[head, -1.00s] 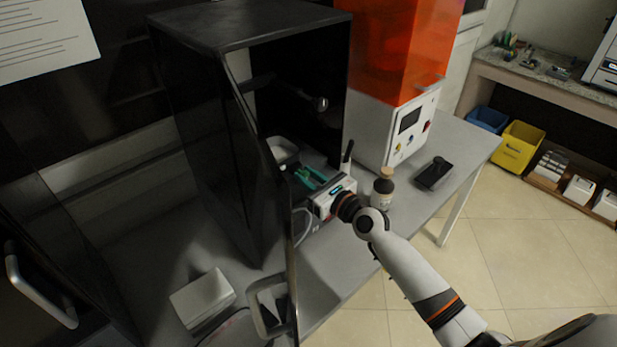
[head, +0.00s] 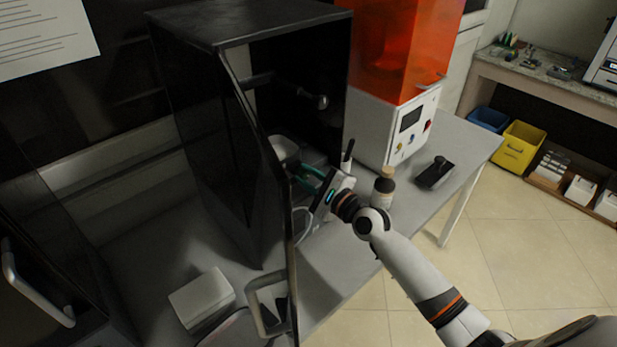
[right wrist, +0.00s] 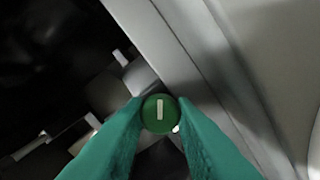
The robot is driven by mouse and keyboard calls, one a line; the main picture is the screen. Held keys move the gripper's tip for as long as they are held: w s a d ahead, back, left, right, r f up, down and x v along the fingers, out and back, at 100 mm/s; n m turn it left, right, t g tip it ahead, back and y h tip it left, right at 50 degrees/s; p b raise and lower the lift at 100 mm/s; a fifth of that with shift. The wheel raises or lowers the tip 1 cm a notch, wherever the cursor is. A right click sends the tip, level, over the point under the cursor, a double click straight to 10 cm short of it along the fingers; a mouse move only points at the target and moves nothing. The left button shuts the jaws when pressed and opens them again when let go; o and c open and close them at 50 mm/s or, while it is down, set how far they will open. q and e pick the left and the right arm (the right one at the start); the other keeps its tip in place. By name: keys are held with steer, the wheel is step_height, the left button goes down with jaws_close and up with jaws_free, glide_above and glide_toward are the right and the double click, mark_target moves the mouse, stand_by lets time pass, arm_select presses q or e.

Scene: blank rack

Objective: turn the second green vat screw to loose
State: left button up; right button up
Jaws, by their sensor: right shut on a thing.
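The green vat screw (right wrist: 160,114) has a round head with a white bar mark. In the right wrist view the mark stands nearly upright in the picture. My right gripper (right wrist: 159,116) has green fingers closed on the two sides of the screw head. In the head view my right gripper (head: 307,180) reaches into the open front of the black cabinet (head: 215,150), and the screw cannot be made out there. Whether this is the second screw cannot be told. My left gripper is not in view.
A white box (head: 202,298) lies at lower left.

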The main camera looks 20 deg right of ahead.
steer(key=n, duration=0.6)
steer(key=shift+f+b, duration=0.1)
steer(key=shift+b, duration=0.2)
steer(key=n, duration=1.1)
steer(key=shift+f+p, duration=0.1)
steer(key=shift+p, duration=0.25)
steer(key=n, duration=0.6)
steer(key=shift+f+p, duration=0.1)
steer(key=shift+p, duration=0.3)
steer(key=shift+n, duration=0.3)
steer(key=o, duration=0.9)
steer(key=shift+d, duration=0.1)
steer(key=shift+o, duration=0.2)
steer(key=shift+s, duration=0.1)
